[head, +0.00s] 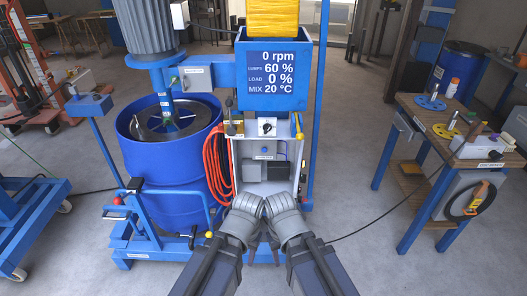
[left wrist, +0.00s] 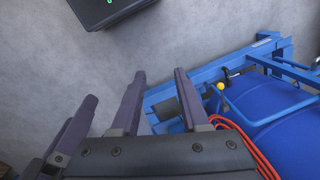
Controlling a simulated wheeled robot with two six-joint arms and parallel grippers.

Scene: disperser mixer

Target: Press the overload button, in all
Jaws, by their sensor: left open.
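The mixer's control cabinet (head: 264,150) stands at the middle of the head view, below a blue display (head: 271,80) reading 0 rpm, lumps 60 %, load 0 % and mix 20 °C. A dark rotary knob (head: 267,127) sits on its upper panel. An open bay lower down holds a dark grey box (head: 268,169). I cannot make out which part is the overload button. Both my wrists are in front of the cabinet and hide its lower part. My left gripper (left wrist: 160,76) is open and empty in the left wrist view. My right gripper's fingers are mostly hidden.
A blue drum (head: 168,165) under the mixer motor (head: 145,25) stands left of the cabinet. Orange hose (head: 216,165) hangs between them. A wooden workbench (head: 456,130) with tools is at right. Blue frame parts (head: 30,225) are at lower left. Floor right of the cabinet is clear except a cable.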

